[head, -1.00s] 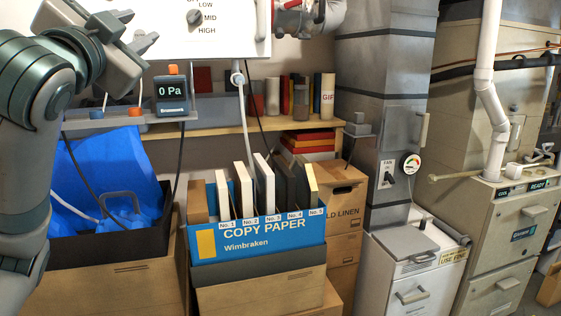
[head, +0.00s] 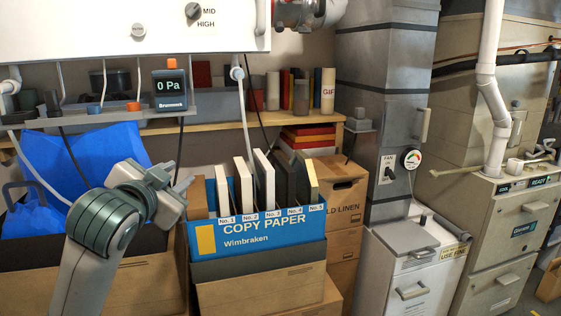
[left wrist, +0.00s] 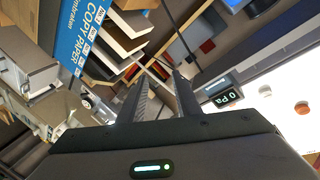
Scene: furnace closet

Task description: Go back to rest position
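My left gripper (head: 172,182) is in the lower left of the head view, beside the blue copy paper box (head: 262,240) and in front of the dark crate with blue cloth. In the left wrist view its two fingers (left wrist: 160,82) stand apart with nothing between them, so it is open and empty. The copy paper box also shows at the top left of the left wrist view (left wrist: 92,30). My right gripper is not in view.
A white panel with knobs (head: 110,30) hangs above a shelf carrying a 0 Pa gauge (head: 170,90). Blue cloth (head: 75,160) fills the crate at left. A white cabinet (head: 415,270) and grey duct (head: 380,110) stand right. A cardboard box (head: 342,190) is behind the copy paper box.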

